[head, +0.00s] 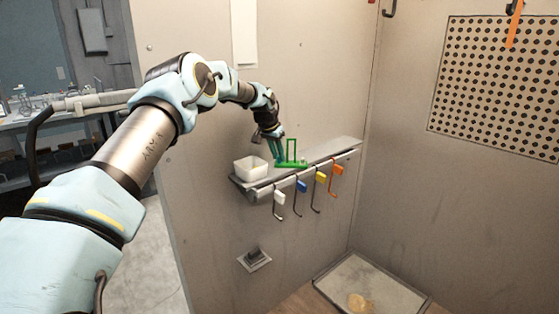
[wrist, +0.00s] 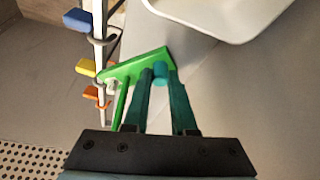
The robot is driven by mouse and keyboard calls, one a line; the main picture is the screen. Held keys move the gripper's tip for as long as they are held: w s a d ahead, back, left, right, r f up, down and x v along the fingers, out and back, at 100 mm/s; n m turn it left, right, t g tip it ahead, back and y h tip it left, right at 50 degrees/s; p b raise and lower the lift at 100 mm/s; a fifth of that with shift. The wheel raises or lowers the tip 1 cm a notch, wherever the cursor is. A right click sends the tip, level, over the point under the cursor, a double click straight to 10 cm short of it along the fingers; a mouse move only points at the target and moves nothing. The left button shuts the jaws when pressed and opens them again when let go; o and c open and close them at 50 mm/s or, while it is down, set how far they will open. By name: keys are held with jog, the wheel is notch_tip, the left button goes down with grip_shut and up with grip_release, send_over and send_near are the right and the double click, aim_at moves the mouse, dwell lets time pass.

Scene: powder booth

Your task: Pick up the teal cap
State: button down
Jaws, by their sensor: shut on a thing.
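The teal cap (wrist: 160,74) shows in the wrist view as a small rounded piece between the tips of my gripper's two teal fingers. My gripper (wrist: 161,82) is shut on it. In the head view my gripper (head: 277,158) points down at the shelf, and the cap cannot be told apart from the fingers there. A bright green stand (head: 291,164) with an upright frame is right beside the fingertips on the shelf. In the wrist view the green stand (wrist: 134,68) lies around and beneath the cap; whether the cap still touches it is unclear.
A white bin (head: 251,169) sits on the left end of the grey wall shelf (head: 340,150). White, blue, yellow and orange tagged hooks hang along the shelf's front edge. A perforated panel (head: 495,85) is on the right wall. A tray (head: 370,285) lies on the floor below.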

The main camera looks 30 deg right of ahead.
aim_at(278, 157)
jog(key=shift+r, duration=0.1)
notch_tip(278, 157, up, 18)
dwell(0.8)
dwell(0.3)
